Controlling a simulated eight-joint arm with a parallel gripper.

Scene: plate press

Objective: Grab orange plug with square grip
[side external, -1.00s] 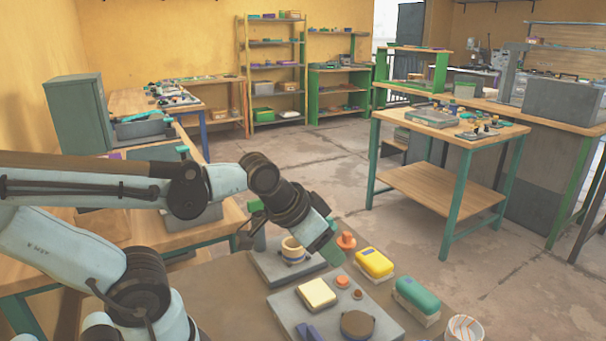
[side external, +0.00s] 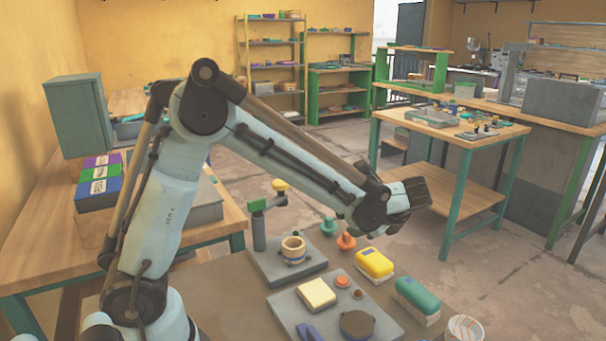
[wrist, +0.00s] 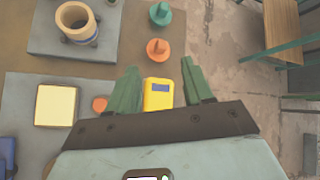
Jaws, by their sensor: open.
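The orange plug (side external: 346,241) stands on the bench to the right of a grey plate, beside a teal plug (side external: 328,226). In the wrist view the orange plug (wrist: 157,50) has a round base with a small raised grip; its shape is too small to judge. The teal plug (wrist: 160,14) is just above it there. My gripper (wrist: 160,68) is open and empty, its two green fingers apart, with the orange plug beyond the gap between their tips. In the side view the wrist is above and right of the plug, and the fingers cannot be made out.
A yellow block (wrist: 158,94) shows between my fingers. A green block (side external: 417,299) and a striped cup (side external: 464,330) stand nearer the front. A grey plate (wrist: 80,52) holds a tan ring (wrist: 76,22). Another plate holds a cream square (side external: 317,293).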

